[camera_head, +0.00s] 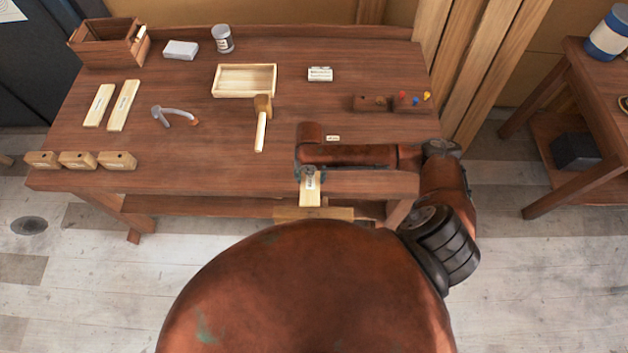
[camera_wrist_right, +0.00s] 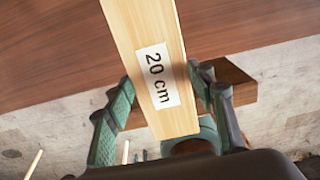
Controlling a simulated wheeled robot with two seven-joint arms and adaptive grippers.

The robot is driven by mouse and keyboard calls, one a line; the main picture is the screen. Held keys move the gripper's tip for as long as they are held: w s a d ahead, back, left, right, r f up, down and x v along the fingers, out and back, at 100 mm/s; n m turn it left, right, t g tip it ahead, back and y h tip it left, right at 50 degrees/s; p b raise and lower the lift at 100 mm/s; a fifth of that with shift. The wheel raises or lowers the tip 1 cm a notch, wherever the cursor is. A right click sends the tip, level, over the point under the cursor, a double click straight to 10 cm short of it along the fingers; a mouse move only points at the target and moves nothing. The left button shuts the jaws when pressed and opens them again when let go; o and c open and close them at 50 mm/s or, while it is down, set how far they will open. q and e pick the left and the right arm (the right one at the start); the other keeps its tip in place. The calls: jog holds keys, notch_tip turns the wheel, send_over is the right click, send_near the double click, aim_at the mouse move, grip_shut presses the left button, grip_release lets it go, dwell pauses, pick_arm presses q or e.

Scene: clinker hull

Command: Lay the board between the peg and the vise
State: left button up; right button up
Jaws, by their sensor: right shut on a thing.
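A pale wooden board (camera_head: 310,193) with a white label is in my right gripper (camera_head: 309,172) at the bench's front edge. In the right wrist view the board (camera_wrist_right: 152,75) reads "20 cm", and the fingers (camera_wrist_right: 160,95) close on its two sides. Its near end sticks out past the bench edge. Below it a wooden block (camera_head: 313,214) shows at the bench front, probably the vise jaw; it also shows in the right wrist view (camera_wrist_right: 237,80). I cannot make out the peg. Whether the board touches the bench is unclear. My left gripper is out of view.
On the bench (camera_head: 210,150) are two more boards (camera_head: 123,105), several labelled blocks (camera_head: 78,160), a hammer-like tool (camera_head: 175,115), a mallet (camera_head: 261,130), a shallow tray (camera_head: 244,80) and a block with coloured pegs (camera_head: 412,102).

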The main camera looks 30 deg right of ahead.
aim_at(314, 183)
jog(key=shift+s+d+f, duration=0.1)
jog(key=shift+d+f, duration=0.25)
jog(key=shift+f, duration=0.05)
jog(key=shift+d+f, duration=0.15)
jog(key=shift+f, duration=0.8)
jog(key=shift+d+f, duration=0.15)
jog(key=shift+f, duration=0.8)
jog(key=shift+s+f, duration=0.1)
jog(key=shift+f, duration=0.05)
jog(key=o, duration=1.2)
jog(key=shift+o, duration=0.2)
notch_tip(314, 183, up, 12)
jog(key=shift+r+b, duration=0.2)
jog(key=shift+b, duration=0.1)
